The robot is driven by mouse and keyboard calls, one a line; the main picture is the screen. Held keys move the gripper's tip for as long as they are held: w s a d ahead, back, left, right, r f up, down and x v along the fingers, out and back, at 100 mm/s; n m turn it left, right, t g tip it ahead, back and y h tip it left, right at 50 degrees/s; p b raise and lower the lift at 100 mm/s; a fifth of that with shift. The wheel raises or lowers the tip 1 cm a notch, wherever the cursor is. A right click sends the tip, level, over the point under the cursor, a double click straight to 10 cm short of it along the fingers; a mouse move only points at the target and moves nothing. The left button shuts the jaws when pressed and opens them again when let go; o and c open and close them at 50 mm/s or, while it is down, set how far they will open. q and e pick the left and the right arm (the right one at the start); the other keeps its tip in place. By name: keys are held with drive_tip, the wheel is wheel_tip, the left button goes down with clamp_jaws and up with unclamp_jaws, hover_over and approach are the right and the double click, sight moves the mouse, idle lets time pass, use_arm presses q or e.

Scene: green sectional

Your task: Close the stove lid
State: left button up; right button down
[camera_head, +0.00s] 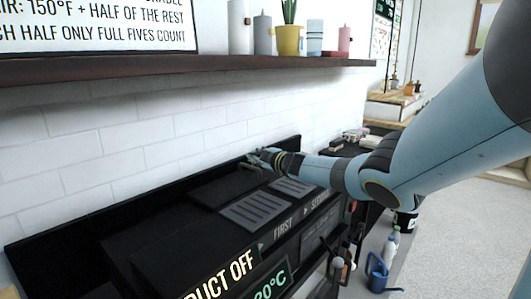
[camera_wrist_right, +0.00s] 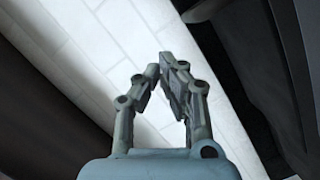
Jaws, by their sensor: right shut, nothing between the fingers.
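The black stove (camera_head: 190,238) runs along the white tiled wall, with grey slotted grilles (camera_head: 256,209) and lettered labels on its front. A long dark upright panel (camera_head: 90,217) stands at its back against the wall; I cannot tell whether this is the lid. My right gripper (camera_head: 258,158) reaches in from the right, over the back of the stove near the wall. In the right wrist view the right gripper (camera_wrist_right: 163,68) is shut and empty, its fingertips against a background of white tile. A dark surface lies to its right there. My left gripper is not in view.
A dark wooden shelf (camera_head: 200,68) hangs above the stove, holding a sign, a yellow plant pot (camera_head: 290,40) and canisters. A blue watering can (camera_head: 378,272) and bottles stand at the right on a lower surface. Pale floor (camera_head: 465,220) is open at the right.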

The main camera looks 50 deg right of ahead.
drive_tip(key=s+a+r+p, duration=0.3)
drive_tip(key=s+r+p, duration=0.2)
drive_tip(key=s+p, duration=0.2)
drive_tip(key=s, duration=0.2)
drive_tip(key=shift+s, duration=0.3)
drive_tip(key=shift+a, duration=0.1)
